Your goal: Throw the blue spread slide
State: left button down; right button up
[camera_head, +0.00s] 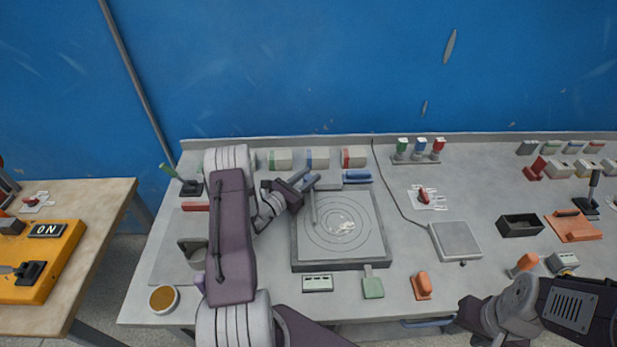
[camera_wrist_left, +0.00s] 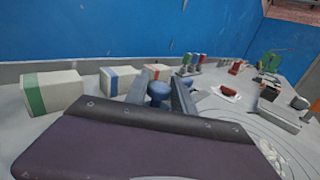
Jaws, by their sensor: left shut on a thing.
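My left gripper (camera_head: 302,183) reaches over the back left corner of a grey square plate (camera_head: 376,262) with rings on it. In the left wrist view my left gripper (camera_wrist_left: 163,88) has its two grey fingers on either side of a blue knob (camera_wrist_left: 158,92), which I take for the blue slide's grip. The gripper is shut on it. The lower part of the knob and its mount are hidden behind my wrist. A white block with a blue stripe (camera_head: 318,158) stands just behind the gripper. My right gripper (camera_head: 470,312) is low at the right, over the table's front edge, its fingers unclear.
White blocks with a green stripe (camera_head: 280,160) and a red stripe (camera_head: 354,157) stand along the back. A blue bar (camera_head: 357,176) lies behind the plate. A grey square pad (camera_head: 456,241), an orange-handled piece (camera_head: 422,286) and a green tab (camera_head: 373,288) are nearby.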

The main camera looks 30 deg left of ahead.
dwell(0.8)
pick_arm(q)
jog(key=s+a+b, duration=0.1)
jog(key=s+a, duration=0.2)
jog(key=a, duration=0.2)
jog(key=shift+a+b, duration=0.15)
jog(key=shift+b, duration=0.15)
jog(key=shift+s+r, duration=0.1)
jog(key=c, duration=1.2)
grip_release()
jog(key=shift+a, duration=0.1)
jog(key=shift+o, duration=0.7)
jog(key=shift+s+a, duration=0.1)
jog(key=shift+s, duration=0.05)
